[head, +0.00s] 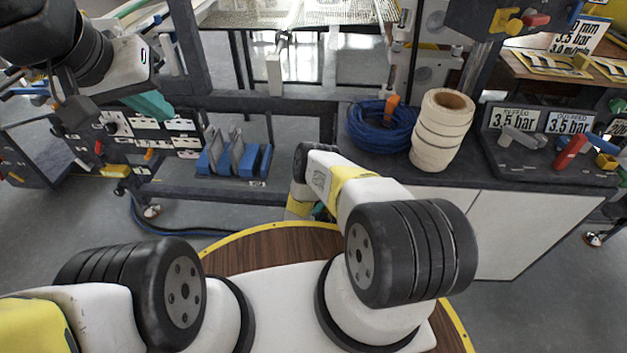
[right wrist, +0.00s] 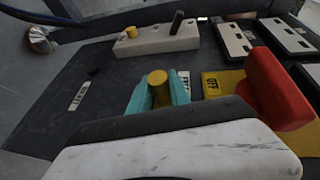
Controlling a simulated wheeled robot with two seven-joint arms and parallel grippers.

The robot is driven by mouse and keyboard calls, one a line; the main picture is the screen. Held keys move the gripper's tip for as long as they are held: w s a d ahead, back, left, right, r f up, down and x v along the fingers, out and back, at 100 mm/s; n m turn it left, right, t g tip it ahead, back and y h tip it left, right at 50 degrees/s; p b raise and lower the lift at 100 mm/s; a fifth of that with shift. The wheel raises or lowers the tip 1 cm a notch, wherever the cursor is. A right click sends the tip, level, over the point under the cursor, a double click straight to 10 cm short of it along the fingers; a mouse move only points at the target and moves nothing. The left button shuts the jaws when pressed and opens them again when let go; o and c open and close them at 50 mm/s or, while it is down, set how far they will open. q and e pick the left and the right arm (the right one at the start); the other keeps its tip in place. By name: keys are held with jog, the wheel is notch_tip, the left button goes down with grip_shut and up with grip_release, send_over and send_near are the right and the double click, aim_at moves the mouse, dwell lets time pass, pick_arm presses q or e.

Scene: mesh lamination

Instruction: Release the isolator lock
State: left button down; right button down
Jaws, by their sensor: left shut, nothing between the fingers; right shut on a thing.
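In the right wrist view, the teal fingers of my right gripper (right wrist: 159,94) are shut on a yellow round peg (right wrist: 158,78), one finger on each side. The peg stands on a dark panel, and its lower part is hidden by the gripper. A red handle (right wrist: 275,88) rises from a yellow plate (right wrist: 222,84) marked OFF, just to the right. In the head view, my left gripper (head: 150,104) is shut and empty at the upper left, in front of a panel of switches. My right gripper is mostly hidden behind my own arm there.
A white box (right wrist: 155,40) with a yellow knob and a black lever sits behind the peg. White label plates (right wrist: 285,38) are at the upper right. In the head view, a blue hose coil (head: 381,127) and a cream roll (head: 441,130) stand on the bench.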

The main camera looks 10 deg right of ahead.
jog(key=shift+w, duration=0.15)
jog(key=shift+w+d, duration=0.2)
jog(key=shift+w, duration=0.5)
jog(key=shift+w+d, duration=0.2)
jog(key=shift+w, duration=0.45)
jog(key=c, duration=1.2)
grip_release()
jog(key=v, duration=0.7)
jog(key=shift+s+a, duration=0.25)
jog(key=shift+s, duration=0.05)
